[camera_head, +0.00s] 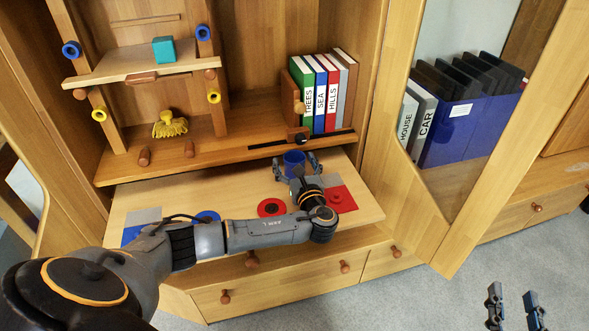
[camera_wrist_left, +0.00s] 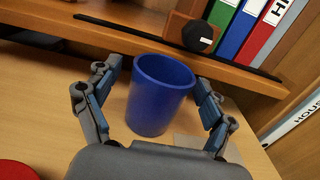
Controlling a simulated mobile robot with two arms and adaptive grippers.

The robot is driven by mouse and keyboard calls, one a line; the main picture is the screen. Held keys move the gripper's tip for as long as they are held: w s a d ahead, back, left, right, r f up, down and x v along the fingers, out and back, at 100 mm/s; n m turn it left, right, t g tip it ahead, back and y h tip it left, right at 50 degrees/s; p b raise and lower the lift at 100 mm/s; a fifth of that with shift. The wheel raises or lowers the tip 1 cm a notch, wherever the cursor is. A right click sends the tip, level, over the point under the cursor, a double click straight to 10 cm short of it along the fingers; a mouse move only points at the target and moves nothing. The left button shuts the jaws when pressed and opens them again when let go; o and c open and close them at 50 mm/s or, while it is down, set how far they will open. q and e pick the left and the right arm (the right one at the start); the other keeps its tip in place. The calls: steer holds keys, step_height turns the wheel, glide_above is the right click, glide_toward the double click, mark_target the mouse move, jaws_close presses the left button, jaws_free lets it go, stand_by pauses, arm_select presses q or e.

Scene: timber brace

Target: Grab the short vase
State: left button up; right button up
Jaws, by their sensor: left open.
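A short blue vase (camera_head: 294,158), a plain round vessel with an open top, stands upright on the wooden desk board (camera_head: 235,185). It also shows in the left wrist view (camera_wrist_left: 160,95). My left gripper (camera_head: 296,165) is open, with one finger on each side of the vase. In the left wrist view, gaps show between the fingers (camera_wrist_left: 156,82) and the vase wall, most clearly on the left. My right gripper (camera_head: 513,294) is at the bottom right over the grey floor, its two fingers apart and nothing between them.
A shelf edge with a dark rail (camera_head: 300,139) and a knobbed block (camera_head: 297,138) lies just behind the vase. Binders (camera_head: 320,95) stand above. Red and blue round pieces (camera_head: 271,207) lie on the board near my left arm. An open glazed door (camera_head: 440,215) stands to the right.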

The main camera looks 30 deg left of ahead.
arm_select(q)
steer(key=c, duration=1.3)
steer(key=shift+c, duration=0.6)
steer(key=shift+a, duration=0.1)
